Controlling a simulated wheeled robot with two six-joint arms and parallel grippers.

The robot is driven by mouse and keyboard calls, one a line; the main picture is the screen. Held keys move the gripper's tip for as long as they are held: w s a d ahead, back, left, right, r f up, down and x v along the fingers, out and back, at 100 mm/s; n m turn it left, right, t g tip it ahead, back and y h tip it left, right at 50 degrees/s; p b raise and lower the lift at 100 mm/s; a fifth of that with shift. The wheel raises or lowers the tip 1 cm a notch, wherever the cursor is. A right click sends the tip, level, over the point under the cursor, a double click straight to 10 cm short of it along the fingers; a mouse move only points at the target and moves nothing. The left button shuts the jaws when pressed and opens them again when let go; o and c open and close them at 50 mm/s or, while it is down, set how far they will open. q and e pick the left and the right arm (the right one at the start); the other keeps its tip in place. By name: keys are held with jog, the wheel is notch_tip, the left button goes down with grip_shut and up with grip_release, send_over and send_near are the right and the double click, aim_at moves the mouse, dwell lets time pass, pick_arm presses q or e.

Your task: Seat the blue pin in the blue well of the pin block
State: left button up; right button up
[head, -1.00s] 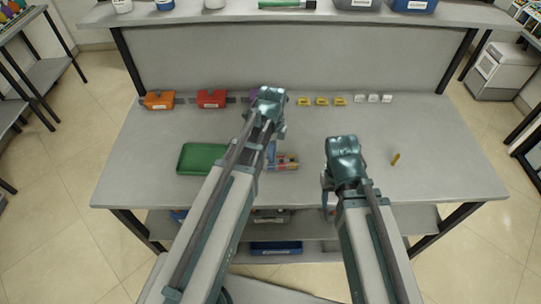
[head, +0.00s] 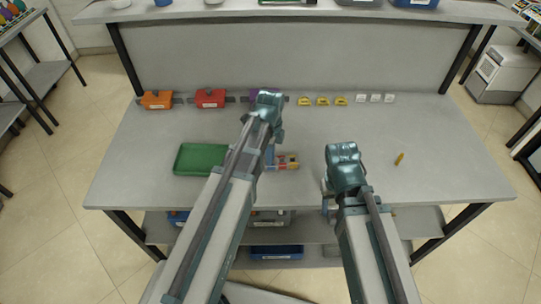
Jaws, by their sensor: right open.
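The pin block (head: 288,161) lies on the table right of the green tray, with reddish and yellow parts on it. My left arm and wrist cover its left side. My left gripper (head: 270,154) points down at the block's left end, mostly hidden behind my wrist; I cannot tell whether it touches the block or holds anything. I cannot pick out the blue pin or the blue well. My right gripper (head: 326,190) is open, low at the table's front edge and right of the block, partly hidden by its wrist.
A green tray (head: 178,171) lies at left. A small yellow-orange pin (head: 399,159) is at right. Along the back are an orange box (head: 157,99), a red box (head: 210,98), yellow pieces (head: 322,101) and white cubes (head: 375,98). The table's right part is mostly clear.

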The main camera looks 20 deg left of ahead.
pick_arm(q)
jog(key=o, duration=0.4)
jog(key=shift+r, duration=0.1)
notch_tip(320, 180, up, 12)
jog(key=p, duration=1.2)
jog(key=s+d+n, duration=0.3)
jog(key=s+n, duration=0.1)
jog(key=n, duration=0.1)
jog(key=s+d+n, duration=0.4)
jog(key=s+n, duration=0.1)
jog(key=s+d+n+y, duration=0.1)
jog(key=s+d+n, duration=0.2)
jog(key=s+n, duration=0.1)
jog(key=shift+s+d+r+n, duration=0.1)
jog(key=shift+s+d+n, duration=0.1)
jog(key=shift+s, duration=0.15)
jog(key=shift+s+d+n, duration=0.1)
jog(key=shift+s+n, duration=0.1)
jog(key=shift+s, duration=0.1)
